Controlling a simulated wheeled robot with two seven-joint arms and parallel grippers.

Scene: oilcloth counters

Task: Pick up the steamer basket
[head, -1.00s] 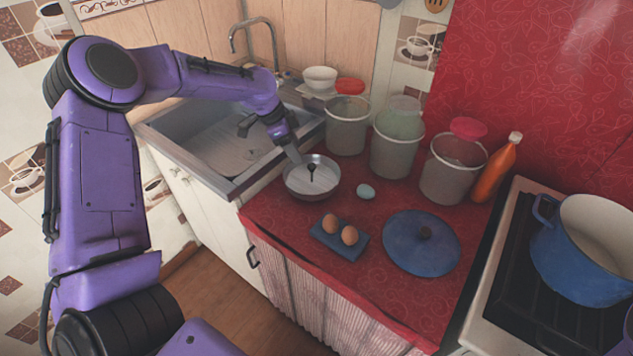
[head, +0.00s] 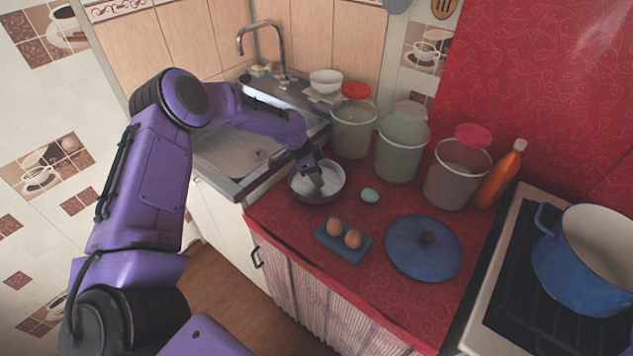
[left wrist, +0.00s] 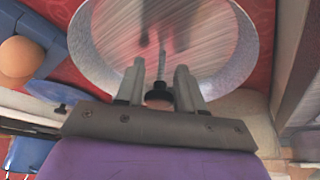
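The steamer basket is a round metal bowl with a slatted floor and a thin central post (left wrist: 162,62) ending in a dark knob. It stands on the red counter near the sink; its rim (head: 336,196) shows in the head view. In the left wrist view its pale wall (left wrist: 243,50) curves around my fingers. My left gripper (head: 319,186) reaches down into the basket. In the wrist view its fingers (left wrist: 160,75) stand apart, one on each side of the post and knob, with a gap to the thin post. My right gripper is not in view.
Two brown eggs sit on a blue holder (head: 343,249), beside a pale egg (head: 369,195) and a blue lid (head: 424,248). Several canisters (head: 402,148) and an orange bottle (head: 500,174) stand behind. A blue pot (head: 575,265) is on the stove. The sink (head: 230,150) lies left.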

